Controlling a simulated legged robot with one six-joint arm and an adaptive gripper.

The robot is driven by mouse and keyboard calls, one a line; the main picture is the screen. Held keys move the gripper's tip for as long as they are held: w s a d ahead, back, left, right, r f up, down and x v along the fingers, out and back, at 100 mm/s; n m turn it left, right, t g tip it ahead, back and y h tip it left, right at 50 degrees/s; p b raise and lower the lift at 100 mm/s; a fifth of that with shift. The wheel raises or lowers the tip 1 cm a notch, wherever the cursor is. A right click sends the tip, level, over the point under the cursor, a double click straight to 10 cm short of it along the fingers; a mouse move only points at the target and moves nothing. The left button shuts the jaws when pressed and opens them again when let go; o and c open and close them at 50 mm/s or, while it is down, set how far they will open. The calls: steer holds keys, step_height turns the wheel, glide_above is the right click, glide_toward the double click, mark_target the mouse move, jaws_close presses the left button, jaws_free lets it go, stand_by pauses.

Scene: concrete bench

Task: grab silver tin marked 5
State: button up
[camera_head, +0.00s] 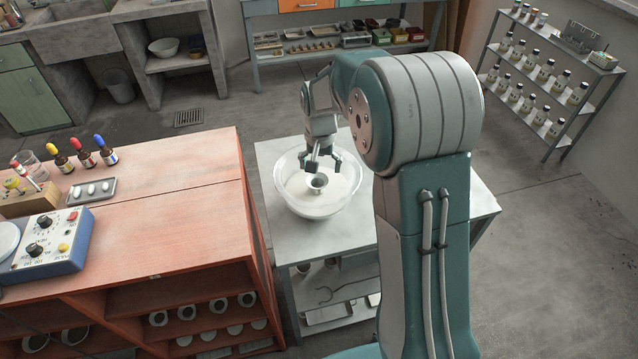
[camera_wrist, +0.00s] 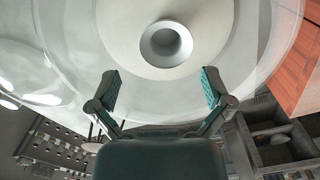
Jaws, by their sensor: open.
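A small silver round cup or tin (camera_head: 318,183) sits on white material inside a clear glass bowl (camera_head: 287,193). No number 5 shows on it in either view. In the wrist view the silver tin (camera_wrist: 166,62) appears as a round rim with a dark hollow, near the top centre. My gripper (camera_head: 325,163) hangs over the bowl, just above the tin. In the wrist view my gripper (camera_wrist: 160,82) is open, its two green-padded fingers apart with nothing between them. The tin lies ahead of the fingertips.
The bowl stands on a pale metal table (camera_head: 348,231). An orange bench (camera_head: 165,212) at left holds a blue control box (camera_head: 50,250), a small tray (camera_head: 92,191) and dropper bottles (camera_head: 84,154). Bottle shelves (camera_head: 543,72) stand at the back right. Open floor lies behind.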

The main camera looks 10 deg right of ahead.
mark_target(317, 181)
steer(key=f, duration=0.2)
steer(key=a+f, duration=0.1)
steer(key=f, duration=0.1)
steer(key=shift+w+a+f, duration=0.1)
steer(key=shift+a+f, duration=0.05)
steer(key=shift+f, duration=0.4)
steer(key=shift+d, duration=0.4)
steer(key=c, duration=0.5)
steer(key=shift+c, duration=0.7)
steer(key=shift+a, duration=0.2)
